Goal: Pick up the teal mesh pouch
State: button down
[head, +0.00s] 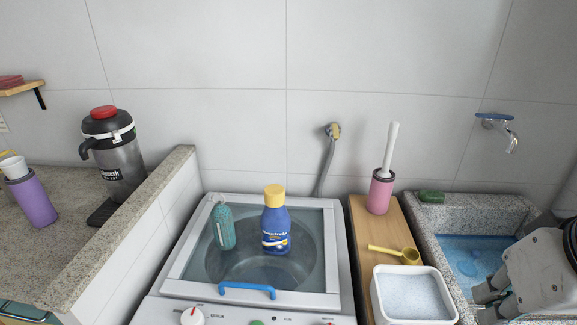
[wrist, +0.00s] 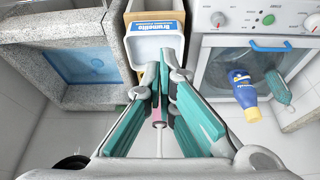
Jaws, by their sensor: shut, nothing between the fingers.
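The teal mesh pouch (head: 223,228) stands on the glass lid of the washing machine (head: 175,288), left of a blue bottle with a yellow cap (head: 275,230). In the wrist view the pouch (wrist: 278,87) is small at the right edge, beyond the bottle (wrist: 243,90). My gripper (wrist: 163,78) is shut and empty, its teal-padded fingers pointing toward the white tub. In the head view my gripper is at the lower right, over the sink side, far from the pouch and partly cut off by the frame.
A white tub of powder (head: 412,298), a yellow scoop (head: 395,253) and a pink brush holder (head: 381,192) stand on a wooden board (head: 365,240) between machine and sink (head: 448,218). A blue handle (head: 247,289) crosses the lid's front. A raised stone-topped wall (head: 130,225) borders the left.

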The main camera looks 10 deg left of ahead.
aim_at(221, 218)
jog(key=i+j+u, duration=0.15)
jog(key=j, duration=0.3)
jog(key=j+u, duration=0.15)
jog(key=j, duration=0.25)
jog(key=i+j+u, duration=0.15)
jog(key=j, duration=0.3)
